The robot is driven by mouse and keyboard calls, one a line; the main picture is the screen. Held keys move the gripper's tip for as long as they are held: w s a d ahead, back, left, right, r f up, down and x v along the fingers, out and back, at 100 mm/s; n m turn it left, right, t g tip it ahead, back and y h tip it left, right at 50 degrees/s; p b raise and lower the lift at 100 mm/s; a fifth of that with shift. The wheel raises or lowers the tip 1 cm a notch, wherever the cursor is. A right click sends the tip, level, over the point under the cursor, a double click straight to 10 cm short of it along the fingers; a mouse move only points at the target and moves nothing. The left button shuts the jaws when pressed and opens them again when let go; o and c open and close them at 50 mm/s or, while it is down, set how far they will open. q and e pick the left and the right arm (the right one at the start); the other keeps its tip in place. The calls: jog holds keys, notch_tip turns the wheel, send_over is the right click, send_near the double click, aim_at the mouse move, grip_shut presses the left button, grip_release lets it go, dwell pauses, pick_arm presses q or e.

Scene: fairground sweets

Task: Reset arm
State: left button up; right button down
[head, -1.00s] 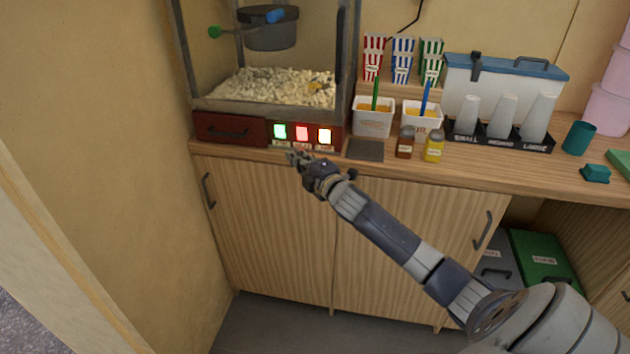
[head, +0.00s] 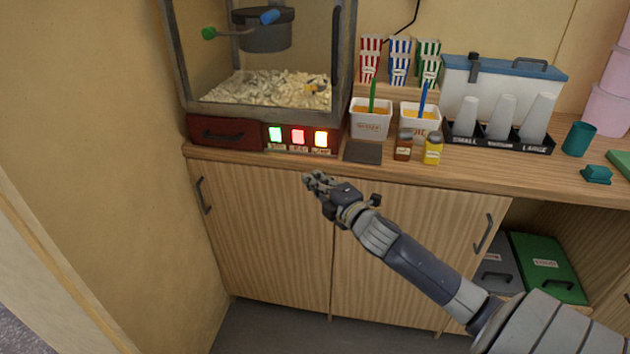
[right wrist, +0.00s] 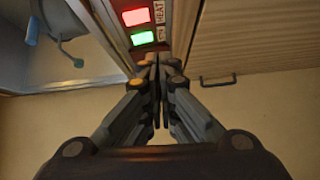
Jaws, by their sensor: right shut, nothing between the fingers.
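My right gripper (head: 314,180) is shut and empty in the head view. It is in front of the wooden cabinet doors, just below the counter's front edge, with my right arm reaching in from the lower right. In the right wrist view its fingers (right wrist: 158,68) are pressed together, with the lit buttons of the popcorn machine beyond them. The popcorn machine (head: 180,80) stands on the counter at the left, with a green, a red and an orange-white lit button (head: 320,139) on its front panel. My left gripper is not in view.
The wooden counter (head: 480,177) holds two white tubs (head: 370,126), two small bottles (head: 432,152), a rack of white cups (head: 500,118) and a teal cup (head: 578,139). Striped popcorn boxes (head: 400,60) stand behind. Cabinet doors (head: 265,230) are closed. Open floor shows below.

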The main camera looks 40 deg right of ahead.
dwell(0.4)
jog(key=s+f+m+g, duration=0.3)
jog(key=s+f, duration=0.2)
jog(key=f, duration=0.8)
jog(key=s+f+m+g+h, duration=0.15)
jog(key=s+f, duration=0.25)
jog(key=f, duration=0.8)
jog(key=s+f+m+g+y, duration=0.1)
jog(key=s+f+m+g, duration=0.35)
jog(key=f, duration=0.85)
jog(key=s+a+f+m+g, duration=0.15)
jog(key=s+a+f, duration=0.25)
jog(key=s+f, duration=0.45)
jog(key=s+a+f+m+g, duration=0.1)
jog(key=s+a+f+g, duration=0.1)
jog(key=s+a+f, duration=0.5)
jog(key=s+a+f+m+g, duration=0.1)
jog(key=s+a+f, duration=0.1)
jog(key=s, duration=0.5)
jog(key=s+a+f+m+g+y, duration=0.1)
jog(key=s+a+f, duration=0.2)
jog(key=s, duration=0.4)
jog(key=s+a+f+m+g, duration=0.1)
jog(key=s+a+f+g, duration=0.1)
jog(key=s, duration=0.5)
jog(key=shift+s+a+f+y, duration=0.35)
jog(key=shift+s+a+f, duration=0.1)
jog(key=shift+f, duration=0.2)
